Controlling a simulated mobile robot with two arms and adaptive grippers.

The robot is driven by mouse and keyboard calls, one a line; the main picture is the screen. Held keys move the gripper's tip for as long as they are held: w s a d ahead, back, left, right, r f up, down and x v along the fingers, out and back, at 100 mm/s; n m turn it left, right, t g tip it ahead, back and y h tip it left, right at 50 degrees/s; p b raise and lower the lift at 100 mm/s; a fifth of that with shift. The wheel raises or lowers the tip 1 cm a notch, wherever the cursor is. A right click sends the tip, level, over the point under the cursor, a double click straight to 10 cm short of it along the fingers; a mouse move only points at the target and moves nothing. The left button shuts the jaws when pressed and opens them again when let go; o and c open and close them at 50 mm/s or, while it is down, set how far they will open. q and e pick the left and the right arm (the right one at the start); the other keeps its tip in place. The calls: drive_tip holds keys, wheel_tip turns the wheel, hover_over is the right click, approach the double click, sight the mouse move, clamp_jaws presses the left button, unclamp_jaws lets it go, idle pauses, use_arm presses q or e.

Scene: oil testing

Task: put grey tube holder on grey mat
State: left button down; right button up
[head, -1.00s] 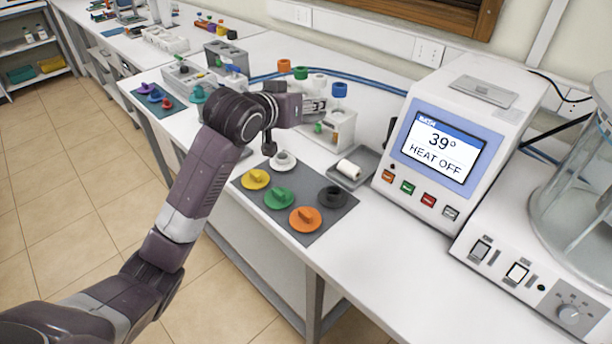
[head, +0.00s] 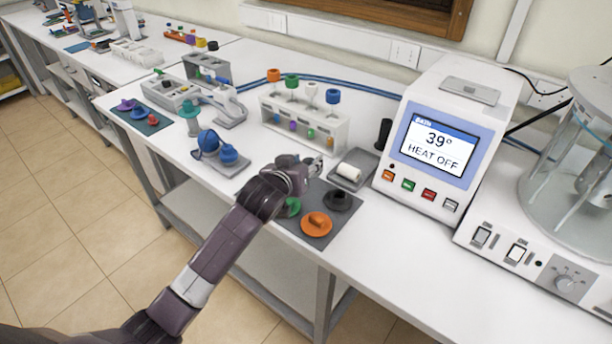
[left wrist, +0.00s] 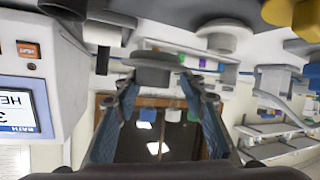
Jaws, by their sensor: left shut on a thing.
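My left gripper (head: 314,166) is low at the far side of the grey mat (head: 298,236). In the left wrist view, which is upside down, its fingertips (left wrist: 156,82) close on the knob of a grey tube holder (left wrist: 153,59). The gripper hides this held holder in the head view. I cannot tell whether it touches the mat. A dark grey round piece (head: 338,200), an orange one (head: 316,223) and a partly covered green one (head: 289,207) sit on the mat. My right gripper is in neither view.
A tray with a white roll (head: 349,172) lies just right of the gripper. The heater box (head: 435,150) stands further right. A white tube rack (head: 290,120) is behind. A small tray with blue pieces (head: 228,154) is to the left.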

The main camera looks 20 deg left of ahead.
use_arm(q)
drive_tip(key=shift+f, duration=2.8)
drive_tip(key=shift+f, duration=0.15)
drive_tip(key=c, duration=1.5)
unclamp_jaws()
drive_tip(key=v, duration=1.2)
drive_tip(key=shift+d+b, duration=0.15)
drive_tip(key=shift+b, duration=0.25)
